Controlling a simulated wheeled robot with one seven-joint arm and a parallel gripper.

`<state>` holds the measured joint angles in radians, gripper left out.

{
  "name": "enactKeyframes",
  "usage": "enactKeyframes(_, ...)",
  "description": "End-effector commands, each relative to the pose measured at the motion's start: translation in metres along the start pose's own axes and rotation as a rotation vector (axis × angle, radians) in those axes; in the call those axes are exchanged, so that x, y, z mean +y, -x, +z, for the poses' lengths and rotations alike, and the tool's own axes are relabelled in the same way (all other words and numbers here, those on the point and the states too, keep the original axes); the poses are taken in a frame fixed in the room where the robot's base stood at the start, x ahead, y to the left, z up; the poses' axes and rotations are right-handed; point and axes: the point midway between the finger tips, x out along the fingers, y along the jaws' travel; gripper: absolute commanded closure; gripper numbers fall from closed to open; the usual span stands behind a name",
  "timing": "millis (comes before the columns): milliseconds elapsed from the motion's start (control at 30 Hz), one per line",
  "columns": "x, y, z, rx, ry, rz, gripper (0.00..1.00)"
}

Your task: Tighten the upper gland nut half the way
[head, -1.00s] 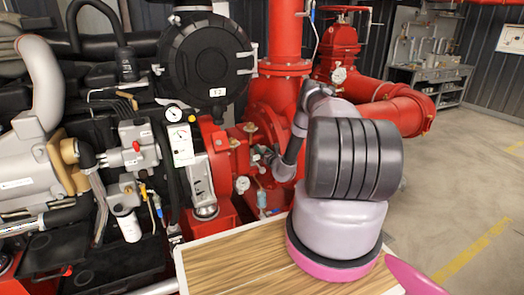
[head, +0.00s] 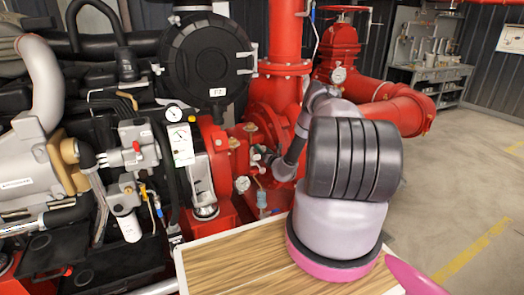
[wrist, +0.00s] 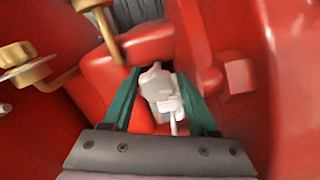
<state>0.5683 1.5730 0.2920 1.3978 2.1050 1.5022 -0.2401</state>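My gripper (head: 260,155) is at the pump, beside the red housing in the head view, small and partly hidden by my arm. In the wrist view its two green fingers (wrist: 158,78) stand apart, with a clear gap. A whitish fitting (wrist: 160,95) shows between them; I cannot tell its depth, and no grip on it shows. A brass part with a nut-like end (wrist: 32,68) is at the left, and a brass stem (wrist: 105,30) comes down from the top, near the left fingertip. I cannot tell which brass part is the upper gland nut.
Red pump casing (wrist: 285,60) closely surrounds the gripper, with a red hex bolt head (wrist: 237,76) to its right. The floor at right (head: 465,190) is clear.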

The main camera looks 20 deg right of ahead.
Motion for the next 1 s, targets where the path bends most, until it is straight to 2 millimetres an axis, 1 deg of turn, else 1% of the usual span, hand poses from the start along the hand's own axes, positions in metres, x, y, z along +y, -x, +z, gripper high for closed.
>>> enactKeyframes(33,0.0035,-0.0007,-0.0007,0.001,-0.001,0.006,0.23)
enactKeyframes(500,0.0074,-0.0021,-0.0008,0.001,0.0,0.013,0.23)
enactKeyframes(633,0.0087,-0.0026,-0.001,0.002,0.035,0.015,0.23)
enactKeyframes(767,0.0096,-0.003,-0.0016,0.003,0.152,0.017,0.23)
enactKeyframes(1000,0.0083,-0.0025,-0.0021,0.001,0.524,0.017,0.23)
